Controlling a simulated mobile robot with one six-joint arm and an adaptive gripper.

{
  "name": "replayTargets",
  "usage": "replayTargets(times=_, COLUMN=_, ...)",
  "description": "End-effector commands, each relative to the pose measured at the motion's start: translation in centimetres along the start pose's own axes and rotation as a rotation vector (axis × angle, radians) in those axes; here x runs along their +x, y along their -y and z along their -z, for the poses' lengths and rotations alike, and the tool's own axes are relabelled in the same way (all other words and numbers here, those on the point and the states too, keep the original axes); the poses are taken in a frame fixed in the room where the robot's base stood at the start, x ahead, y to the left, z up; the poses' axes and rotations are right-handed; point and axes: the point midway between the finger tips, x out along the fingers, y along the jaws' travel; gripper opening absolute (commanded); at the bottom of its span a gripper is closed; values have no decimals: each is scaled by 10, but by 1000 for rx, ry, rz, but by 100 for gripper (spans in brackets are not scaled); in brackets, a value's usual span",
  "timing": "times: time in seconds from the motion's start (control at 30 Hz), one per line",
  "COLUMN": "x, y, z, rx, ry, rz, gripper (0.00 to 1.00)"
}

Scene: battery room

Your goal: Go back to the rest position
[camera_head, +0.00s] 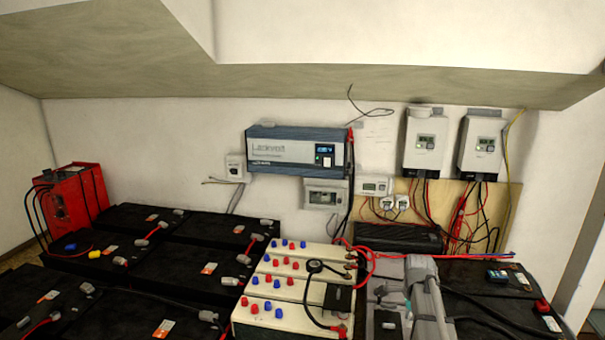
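My gripper cannot be made out in the head view; no fingers or fingertips show. A grey jointed-looking shape at the lower right of centre may be part of my arm, but I cannot tell for sure. No object is seen held. The rest position itself is not marked by anything in view.
Black batteries (185,268) fill the left and middle. A cream battery block (285,318) with red and blue caps carries a dark meter. A red charger (72,200) stands far left. An inverter (297,148) and two grey controllers (425,142) hang on the wall. Loose cables cross the right.

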Motion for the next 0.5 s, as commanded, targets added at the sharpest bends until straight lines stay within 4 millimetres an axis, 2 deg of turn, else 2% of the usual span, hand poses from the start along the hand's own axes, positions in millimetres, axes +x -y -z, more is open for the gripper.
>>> replayTargets(times=0.27, x=10, y=-16, z=-14, rx=-142, ry=0, rz=0, gripper=31)
replayTargets(times=0.5, x=23, y=-38, z=-32, rx=-351, ry=0, rz=0, gripper=31)
